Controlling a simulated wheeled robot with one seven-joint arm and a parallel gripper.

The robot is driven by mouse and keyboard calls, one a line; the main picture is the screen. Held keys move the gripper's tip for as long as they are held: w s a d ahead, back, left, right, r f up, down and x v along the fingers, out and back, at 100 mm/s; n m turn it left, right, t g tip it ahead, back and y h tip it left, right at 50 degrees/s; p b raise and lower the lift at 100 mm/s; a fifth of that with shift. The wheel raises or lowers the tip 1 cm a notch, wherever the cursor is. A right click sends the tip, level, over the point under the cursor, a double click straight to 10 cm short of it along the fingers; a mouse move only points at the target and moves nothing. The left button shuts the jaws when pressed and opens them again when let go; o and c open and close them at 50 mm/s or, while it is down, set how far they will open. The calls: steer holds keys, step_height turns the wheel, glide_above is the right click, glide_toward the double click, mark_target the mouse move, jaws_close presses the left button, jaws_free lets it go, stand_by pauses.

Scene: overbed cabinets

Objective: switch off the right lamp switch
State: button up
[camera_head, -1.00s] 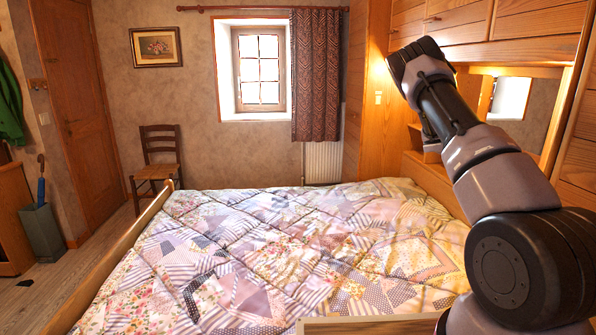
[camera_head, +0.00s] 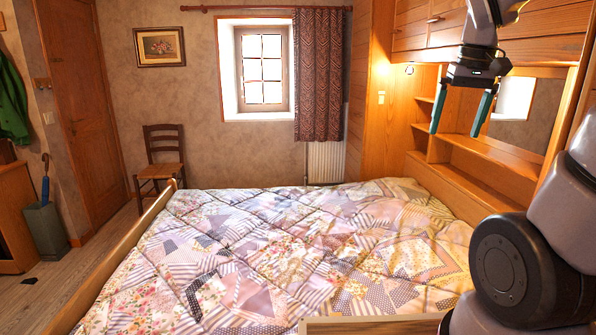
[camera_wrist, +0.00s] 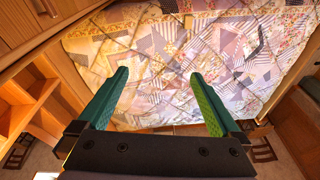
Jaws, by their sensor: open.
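A small pale plate that looks like a switch (camera_head: 381,97) is on the lit wooden side panel in the head view, left of the shelves. I cannot tell whether it is the right lamp switch; no other lamp switch is clear. My gripper (camera_head: 457,132) is open and empty, fingers pointing down in front of the shelves and mirror, to the right of that plate in the picture. In the wrist view my gripper (camera_wrist: 158,74) shows two green fingers wide apart above the quilt, with nothing between them. The plate cannot be made out there.
Wooden overhead cabinets (camera_head: 545,22) are close above my gripper. A shelf unit (camera_head: 480,160) and a mirror (camera_head: 522,125) are behind it. The bed with a patchwork quilt (camera_head: 290,250) fills the middle below. Open air lies over the bed.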

steer(key=s+a+r+m+t+y, duration=0.1)
steer(key=s+a+r+m+t, duration=0.1)
steer(key=s+a, duration=0.6)
steer(key=a+r+t, duration=0.1)
steer(key=t, duration=0.1)
steer(key=shift+r+m+t+y, duration=0.3)
steer(key=shift+m+t+y, duration=0.1)
steer(key=shift+d, duration=0.1)
jaws_close()
steer(key=w+d+r+m+g+h, duration=0.2)
steer(key=w+d+m+g, duration=0.1)
steer(key=w+d, duration=0.55)
steer(key=w+d+r+m+g+h, duration=0.2)
steer(key=w+d+m, duration=0.1)
steer(key=w+d, duration=0.6)
steer(key=w+d+f+m+g+h, duration=0.1)
steer(key=w+d+f+m+g, duration=0.1)
steer(key=d, duration=0.7)
steer(key=w+d+f+m+g+h, duration=0.1)
steer(key=w+d+f+m+g, duration=0.2)
steer(key=d, duration=0.6)
steer(key=w+d+f+m+g+h, duration=0.1)
steer(key=w+d+f+m+g, duration=0.2)
steer(key=d, duration=0.7)
steer(key=shift+w+f, duration=0.3)
steer(key=shift+f, duration=0.25)
